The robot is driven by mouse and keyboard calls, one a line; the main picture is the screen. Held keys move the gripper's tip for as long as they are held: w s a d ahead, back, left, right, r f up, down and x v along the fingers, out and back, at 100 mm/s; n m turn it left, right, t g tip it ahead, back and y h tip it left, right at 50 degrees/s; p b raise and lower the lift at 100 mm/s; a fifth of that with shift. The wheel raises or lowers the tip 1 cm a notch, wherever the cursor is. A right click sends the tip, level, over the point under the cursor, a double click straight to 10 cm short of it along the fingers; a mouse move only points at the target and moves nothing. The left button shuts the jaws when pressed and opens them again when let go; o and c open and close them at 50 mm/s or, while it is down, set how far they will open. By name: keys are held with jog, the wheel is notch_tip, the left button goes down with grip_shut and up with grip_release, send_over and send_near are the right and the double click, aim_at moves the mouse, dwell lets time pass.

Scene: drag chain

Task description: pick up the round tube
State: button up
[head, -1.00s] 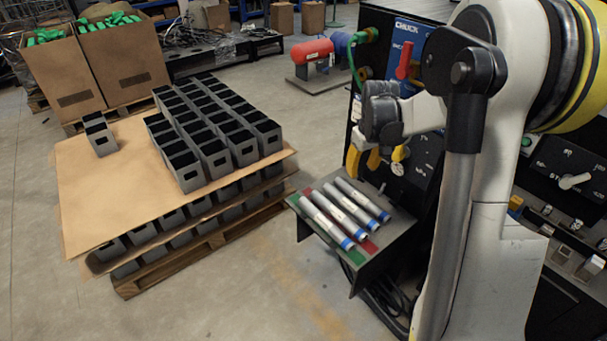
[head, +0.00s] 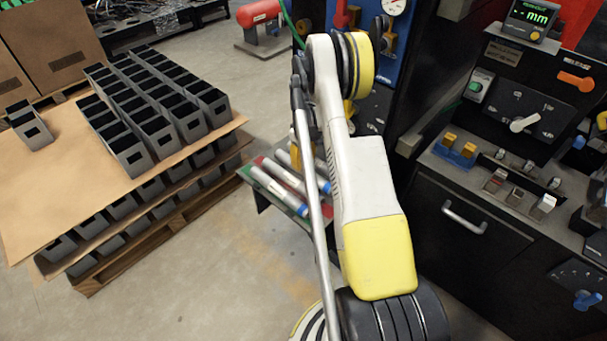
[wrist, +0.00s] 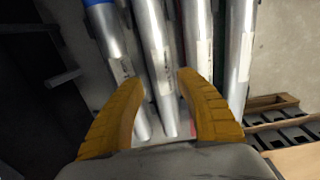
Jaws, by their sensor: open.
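Several round silver tubes with blue end bands lie side by side on a small stand (head: 266,204); the nearest in the head view is a round tube (head: 280,189). In the wrist view my gripper (wrist: 158,80) has its yellow fingers spread over the row. One round tube (wrist: 155,60) runs between the fingers, with other tubes on both sides. The fingers look empty; I cannot tell how far they are above the tubes. In the head view my arm hides most of the gripper and part of the row.
A pallet (head: 178,234) stacked with grey open boxes (head: 126,152) on cardboard sheets stands left of the stand. A black machine (head: 450,190) with knobs and a drawer handle is on the right. Bare floor lies between pallet and stand.

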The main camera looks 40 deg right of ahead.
aim_at(304, 168)
jog(key=f+b, duration=0.1)
jog(key=f, duration=0.1)
jog(key=f+b, duration=0.2)
jog(key=f, duration=0.1)
jog(key=shift+s+a, duration=0.1)
jog(key=shift+s, duration=0.1)
grip_shut()
jog(key=shift+r, duration=0.1)
